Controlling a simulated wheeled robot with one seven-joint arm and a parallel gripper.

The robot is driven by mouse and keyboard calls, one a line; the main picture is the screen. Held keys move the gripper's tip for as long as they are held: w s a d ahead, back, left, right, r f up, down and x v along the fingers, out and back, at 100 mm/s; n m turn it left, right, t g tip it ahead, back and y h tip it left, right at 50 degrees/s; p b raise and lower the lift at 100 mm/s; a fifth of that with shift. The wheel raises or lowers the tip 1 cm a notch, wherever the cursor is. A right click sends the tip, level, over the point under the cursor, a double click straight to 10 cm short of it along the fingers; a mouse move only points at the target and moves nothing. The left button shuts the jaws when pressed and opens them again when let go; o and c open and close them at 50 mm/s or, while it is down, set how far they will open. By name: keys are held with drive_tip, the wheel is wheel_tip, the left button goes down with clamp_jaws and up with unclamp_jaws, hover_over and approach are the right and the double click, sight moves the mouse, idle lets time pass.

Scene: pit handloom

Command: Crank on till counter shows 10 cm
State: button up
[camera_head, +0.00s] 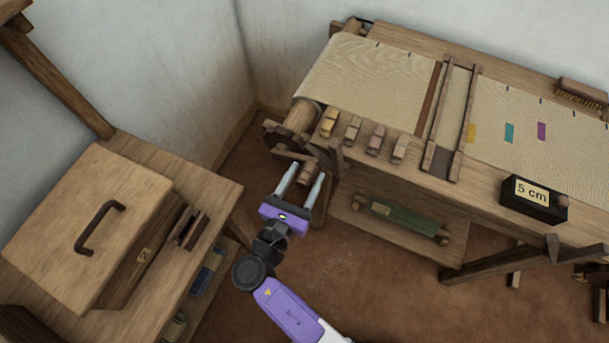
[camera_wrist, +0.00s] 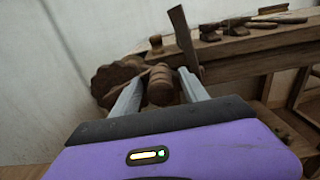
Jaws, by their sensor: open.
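The counter (camera_head: 533,199) is a dark box on the loom's front edge at the right, and its pale face reads 5 cm. The crank's wooden handle (camera_head: 308,173) sticks out at the loom's left end, below the cloth roller (camera_head: 299,118). My gripper (camera_head: 301,168) is open, with its two grey fingers pointing at the handle. In the wrist view the turned brown handle (camera_wrist: 160,87) shows between the fingers (camera_wrist: 157,88), with the fingers on either side. I cannot tell whether they touch it. A toothed wooden wheel (camera_wrist: 112,79) shows behind the left finger.
A wooden chest (camera_head: 85,210) with a dark handle stands on a bench at the left. A green roll (camera_head: 402,221) lies on the loom's lower shelf. Bare floor lies between bench and loom.

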clamp_jaws()
idle(1.4)
